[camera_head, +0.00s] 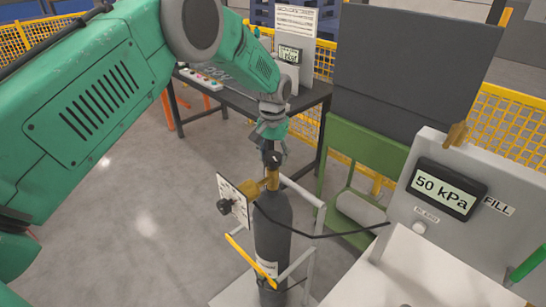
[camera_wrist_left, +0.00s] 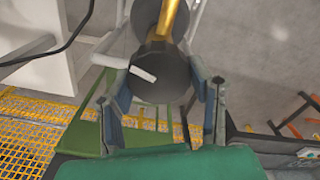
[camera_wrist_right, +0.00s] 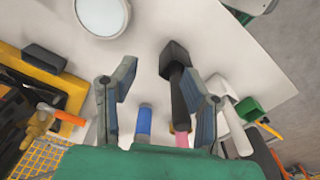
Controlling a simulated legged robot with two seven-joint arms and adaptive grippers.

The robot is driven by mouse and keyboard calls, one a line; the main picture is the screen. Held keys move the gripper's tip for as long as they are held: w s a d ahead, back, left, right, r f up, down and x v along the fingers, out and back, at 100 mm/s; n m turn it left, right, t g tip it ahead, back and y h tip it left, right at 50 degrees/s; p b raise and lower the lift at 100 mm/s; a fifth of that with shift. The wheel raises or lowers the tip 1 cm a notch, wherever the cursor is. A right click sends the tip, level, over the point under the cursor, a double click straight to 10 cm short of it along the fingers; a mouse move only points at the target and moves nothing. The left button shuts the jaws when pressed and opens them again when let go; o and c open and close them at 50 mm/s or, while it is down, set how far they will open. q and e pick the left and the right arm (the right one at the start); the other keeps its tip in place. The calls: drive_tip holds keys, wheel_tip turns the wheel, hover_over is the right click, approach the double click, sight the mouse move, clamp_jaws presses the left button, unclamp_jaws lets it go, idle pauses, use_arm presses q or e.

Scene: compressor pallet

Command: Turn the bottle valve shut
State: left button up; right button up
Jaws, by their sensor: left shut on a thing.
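The dark gas bottle (camera_head: 272,235) stands upright on a small white frame, with a brass valve (camera_head: 273,178) on top. The valve's black round knob (camera_wrist_left: 160,75) bears a white mark and sits between the fingers of my left gripper (camera_wrist_left: 162,90) in the left wrist view. My left gripper (camera_head: 271,143) comes down from above in the head view and is shut on the knob. My right gripper (camera_wrist_right: 162,90) shows only in the right wrist view. Its fingers are apart, and a black-headed tool (camera_wrist_right: 177,85) lies below them.
A white rail frame (camera_head: 320,225) surrounds the bottle's right side. A dark workbench (camera_head: 240,98) stands behind.

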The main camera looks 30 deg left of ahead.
use_arm(q)
drive_tip(key=m, duration=0.7)
drive_tip(key=shift+s+d+f, duration=0.1)
drive_tip(key=shift+s, duration=0.15)
drive_tip(key=m, duration=0.5)
drive_tip(key=shift+w+m, duration=0.1)
drive_tip(key=shift+m, duration=0.9)
drive_tip(key=shift+w+r, duration=0.1)
drive_tip(key=shift+r, duration=0.15)
drive_tip(key=o, duration=1.1)
drive_tip(key=shift+a, duration=0.2)
drive_tip(key=shift+o, duration=0.2)
drive_tip(key=shift+a, duration=0.1)
